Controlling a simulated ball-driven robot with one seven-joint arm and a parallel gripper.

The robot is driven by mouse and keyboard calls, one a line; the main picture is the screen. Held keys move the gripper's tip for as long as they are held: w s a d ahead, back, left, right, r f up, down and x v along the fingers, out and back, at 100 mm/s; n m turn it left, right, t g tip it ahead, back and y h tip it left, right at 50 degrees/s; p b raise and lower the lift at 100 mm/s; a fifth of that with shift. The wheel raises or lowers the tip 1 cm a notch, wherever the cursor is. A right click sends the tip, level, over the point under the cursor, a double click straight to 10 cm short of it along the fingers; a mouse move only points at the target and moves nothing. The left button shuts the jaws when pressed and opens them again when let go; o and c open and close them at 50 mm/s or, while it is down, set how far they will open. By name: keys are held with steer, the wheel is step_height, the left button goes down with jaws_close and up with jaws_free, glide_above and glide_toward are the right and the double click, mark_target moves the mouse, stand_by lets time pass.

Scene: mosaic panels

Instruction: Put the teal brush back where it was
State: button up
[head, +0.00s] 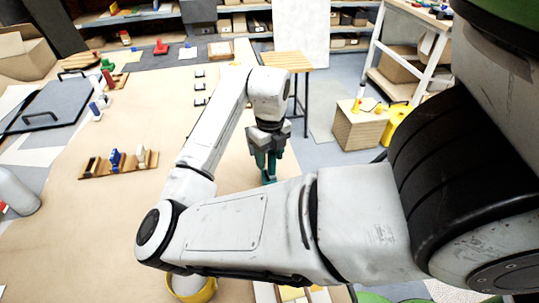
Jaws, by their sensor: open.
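My gripper (268,168) is in the middle of the head view, pointing down near the right edge of the tan table (130,215). It is open. Teal parts show at its lower end; at this size I cannot tell whether they are its fingers or the teal brush. No other thing is clearly the teal brush. A wooden rack (122,169) lies on the table to the left, holding a blue piece (115,158), a pale piece (141,155) and a dark piece. My arm hides the table's front right part.
A dark board with handles (62,100) lies at the left. A grey-white cylinder (17,190) stands at the left edge. A yellow container (195,290) is partly under my arm. A wooden box (360,127) stands on the floor at right. The table between rack and arm is clear.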

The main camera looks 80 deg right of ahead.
step_height(320, 180, up, 12)
steer(key=shift+a+f, duration=0.1)
steer(key=shift+s+r, duration=0.1)
steer(key=shift+r, duration=0.4)
stand_by(0.4)
